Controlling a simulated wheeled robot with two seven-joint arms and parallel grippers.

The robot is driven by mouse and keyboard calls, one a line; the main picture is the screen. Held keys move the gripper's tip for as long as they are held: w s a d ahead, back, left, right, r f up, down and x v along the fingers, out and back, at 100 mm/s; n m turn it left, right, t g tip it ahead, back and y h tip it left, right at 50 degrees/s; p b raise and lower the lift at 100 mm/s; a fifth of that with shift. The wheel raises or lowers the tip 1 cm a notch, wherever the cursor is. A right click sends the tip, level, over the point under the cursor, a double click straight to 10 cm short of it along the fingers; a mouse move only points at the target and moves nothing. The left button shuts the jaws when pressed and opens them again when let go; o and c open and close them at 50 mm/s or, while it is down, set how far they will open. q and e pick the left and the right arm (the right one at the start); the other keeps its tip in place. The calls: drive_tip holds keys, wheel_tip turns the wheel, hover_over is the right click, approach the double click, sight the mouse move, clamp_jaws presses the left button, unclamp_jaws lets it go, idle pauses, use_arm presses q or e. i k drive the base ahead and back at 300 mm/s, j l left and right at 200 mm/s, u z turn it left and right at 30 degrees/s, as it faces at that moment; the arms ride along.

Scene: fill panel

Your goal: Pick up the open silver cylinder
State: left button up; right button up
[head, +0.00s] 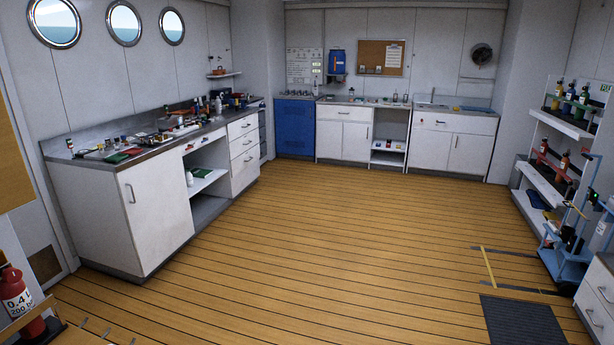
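I cannot make out an open silver cylinder in the head view. A red cylinder (16,298) marked 0.4 L and 200 bar stands upright at the bottom left, cut off by the picture edge. Several small cylinders stand on the white shelf rack (556,124) at the far right, among them an orange-red cylinder (564,162). They are too small to tell whether any is silver or open. Neither of my grippers is in view.
A long counter (172,134) crowded with small items runs along the left wall. White cabinets (342,137) and a blue cabinet (295,128) line the back. A blue trolley (570,258) stands at the right, near a dark mat (520,320). The wooden floor (330,235) between is clear.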

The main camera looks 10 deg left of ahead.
sight(217, 102)
drive_tip(key=i+j, duration=0.1)
drive_tip(key=i, duration=1.8)
drive_tip(key=i+j+u, duration=0.15)
drive_tip(key=i+u, duration=0.75)
drive_tip(key=i, duration=0.2)
drive_tip(key=i+l+u, duration=0.3)
drive_tip(key=i+u, duration=0.15)
drive_tip(key=i, duration=0.55)
drive_tip(key=i+j+z, duration=0.15)
drive_tip(key=i, duration=1)
drive_tip(key=i+j+z, duration=0.1)
drive_tip(key=i, duration=0.45)
drive_tip(key=i+j+z, duration=0.2)
drive_tip(key=i, duration=0.25)
drive_tip(key=i+j+z, duration=0.25)
drive_tip(key=i, duration=0.25)
drive_tip(key=i+l, duration=0.1)
drive_tip(key=l, duration=0.2)
drive_tip(key=i+l, duration=0.1)
drive_tip(key=l, duration=0.2)
drive_tip(key=z, duration=0.05)
